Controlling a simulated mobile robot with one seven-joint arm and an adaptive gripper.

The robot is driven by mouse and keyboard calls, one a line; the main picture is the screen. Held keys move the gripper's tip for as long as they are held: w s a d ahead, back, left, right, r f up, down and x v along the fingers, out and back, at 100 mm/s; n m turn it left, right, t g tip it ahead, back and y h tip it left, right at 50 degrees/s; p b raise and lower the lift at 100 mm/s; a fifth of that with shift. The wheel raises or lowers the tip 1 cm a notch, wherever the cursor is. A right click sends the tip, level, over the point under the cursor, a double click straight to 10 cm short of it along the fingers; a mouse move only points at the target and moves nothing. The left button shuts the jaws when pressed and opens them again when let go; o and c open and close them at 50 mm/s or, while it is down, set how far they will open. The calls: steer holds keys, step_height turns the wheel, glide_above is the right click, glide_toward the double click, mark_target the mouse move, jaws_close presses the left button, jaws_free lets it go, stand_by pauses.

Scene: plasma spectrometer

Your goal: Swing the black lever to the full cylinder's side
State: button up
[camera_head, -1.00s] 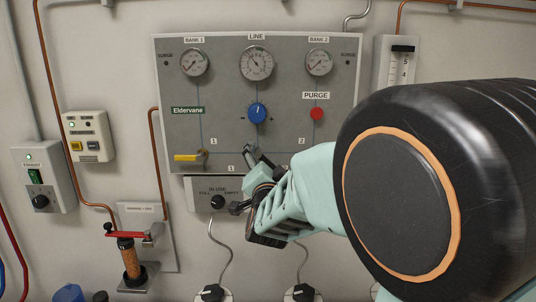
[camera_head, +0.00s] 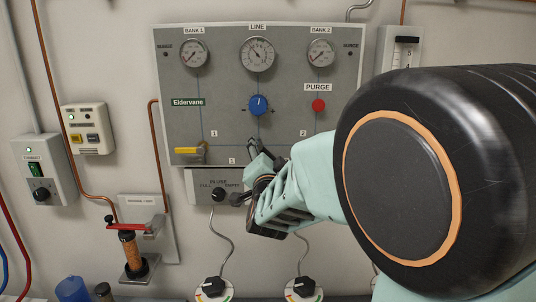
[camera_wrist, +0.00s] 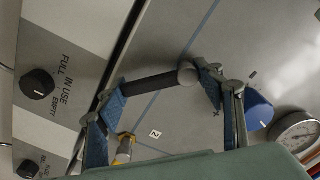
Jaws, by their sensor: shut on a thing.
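The black lever (camera_head: 254,145) is at the lower middle of the grey gas panel (camera_head: 225,100), between the marks 1 and 2. In the wrist view the lever (camera_wrist: 150,82) lies between the blue-padded fingers of my gripper (camera_wrist: 160,90), its rounded grey end near the right finger. In the head view my gripper (camera_head: 258,180) is shut on it, and hides much of it. Below the panel is an in-use plate (camera_head: 203,178) marked full and empty, with a black knob (camera_head: 218,195). A second knob (camera_wrist: 27,168) shows in the wrist view. I cannot read their settings surely.
A yellow handle (camera_head: 187,152) sits left of the lever; another (camera_wrist: 123,148) shows close by my fingers in the wrist view. Above are the blue knob (camera_head: 258,104) and red purge button (camera_head: 318,105). Two cylinder tops (camera_head: 213,287) (camera_head: 300,287) stand below.

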steer(key=shift+f+b, duration=0.25)
steer(key=shift+b, duration=0.3)
steer(key=shift+c, duration=0.4)
steer(key=m+b, duration=0.1)
steer(key=b, duration=0.2)
steer(key=shift+a+f+m, duration=0.1)
steer(key=shift+f+m, duration=0.25)
steer(key=shift+m, duration=0.05)
steer(key=b, duration=0.1)
steer(key=m+b, duration=0.1)
steer(key=b, duration=0.1)
steer(key=shift+a+f+m+b, duration=0.15)
steer(key=shift+m+b, duration=0.15)
steer(key=shift+a+r+m+b, duration=0.1)
steer(key=shift+a+m+b, duration=0.55)
steer(key=shift+m+b, duration=1.75)
steer(key=shift+a+r+m+b, duration=0.15)
steer(key=shift+a+m+b, duration=0.55)
steer(key=shift+m+b, duration=1.6)
steer(key=shift+a+r+m+b, duration=0.1)
steer(key=shift+a+m+b, duration=0.55)
steer(key=shift+m+b, duration=1.75)
steer(key=shift+m, duration=0.3)
steer(key=o, duration=1.7)
steer(key=shift+r, duration=0.1)
